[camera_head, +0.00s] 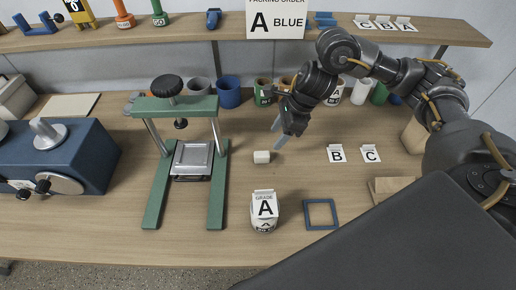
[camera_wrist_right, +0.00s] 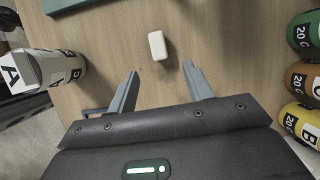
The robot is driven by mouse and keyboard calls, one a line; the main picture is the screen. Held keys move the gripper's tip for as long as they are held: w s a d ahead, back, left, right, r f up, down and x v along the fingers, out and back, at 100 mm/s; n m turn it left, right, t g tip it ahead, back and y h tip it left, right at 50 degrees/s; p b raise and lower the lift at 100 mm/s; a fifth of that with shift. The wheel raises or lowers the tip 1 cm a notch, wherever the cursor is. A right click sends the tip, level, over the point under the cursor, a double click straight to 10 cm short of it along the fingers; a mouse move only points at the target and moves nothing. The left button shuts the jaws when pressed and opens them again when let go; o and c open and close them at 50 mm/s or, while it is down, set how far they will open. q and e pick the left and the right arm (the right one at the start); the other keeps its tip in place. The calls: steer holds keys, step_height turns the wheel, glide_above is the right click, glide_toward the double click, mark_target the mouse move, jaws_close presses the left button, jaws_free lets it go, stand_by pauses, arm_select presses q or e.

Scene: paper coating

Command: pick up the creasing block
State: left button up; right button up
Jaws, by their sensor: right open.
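The creasing block, a small off-white block (camera_head: 262,157), lies on the wooden table right of the green press. In the right wrist view the white block (camera_wrist_right: 157,45) lies ahead of the fingertips, between their lines and apart from them. My right gripper (camera_head: 279,134) is above the table, just up and right of the block in the head view. In the wrist view its two grey fingers (camera_wrist_right: 160,82) are spread apart with only bare table between them. My left gripper does not show.
The green press (camera_head: 218,190) stands left of the block. A grade A container (camera_head: 264,211) and a blue square frame (camera_head: 320,214) are nearer the front. Cards B (camera_head: 337,154) and C (camera_head: 370,153) stand to the right. Several cups, including a blue one (camera_head: 228,92), line the back.

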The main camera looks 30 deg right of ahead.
mark_target(263, 154)
steer(key=x, duration=0.4)
steer(key=shift+w+a+f, duration=0.1)
steer(key=shift+a+f, duration=0.2)
steer(key=shift+a, duration=0.05)
steer(key=shift+w+a+f, duration=0.1)
steer(key=shift+f, duration=0.3)
steer(key=shift+a+f+p, duration=0.15)
steer(key=shift+f+p, duration=0.05)
steer(key=shift+p, duration=0.35)
steer(key=p+x, duration=0.1)
steer(key=x, duration=0.2)
steer(key=shift+a+f, duration=0.25)
steer(key=shift+w+a+f, duration=0.1)
steer(key=shift+a+f, duration=0.05)
steer(key=shift+f, duration=0.3)
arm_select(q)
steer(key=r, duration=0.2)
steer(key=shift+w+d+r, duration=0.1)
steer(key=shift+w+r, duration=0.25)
arm_select(e)
steer(key=c, duration=1)
steer(key=shift+o, duration=0.2)
